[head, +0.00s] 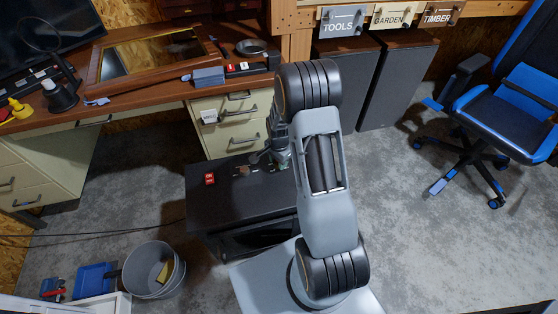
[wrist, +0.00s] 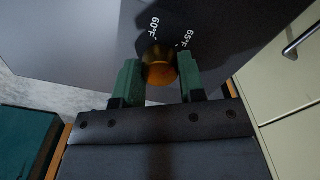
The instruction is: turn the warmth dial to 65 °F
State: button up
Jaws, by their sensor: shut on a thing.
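The warmth dial (wrist: 160,66) is an amber-brown round knob on a dark panel in the wrist view. White marks "60°F" and "65°F" show on the panel beyond it, 60 to the left and 65 to the right. My gripper (wrist: 161,76) has its two green fingers on either side of the dial, shut on it. I cannot make out a pointer on the dial or which mark it faces. In the head view my gripper (head: 277,157) is over the top of a black cabinet (head: 228,214), and my arm hides the dial.
A grey bucket (head: 153,271) is on the floor at left, dark speaker-like boxes (head: 398,78) behind, and a blue chair (head: 512,120) at right.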

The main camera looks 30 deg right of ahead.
dwell(0.3)
jog(key=o, duration=0.9)
notch_tip(320, 180, up, 14)
jog(key=p, duration=0.3)
jog(key=shift+f, duration=0.1)
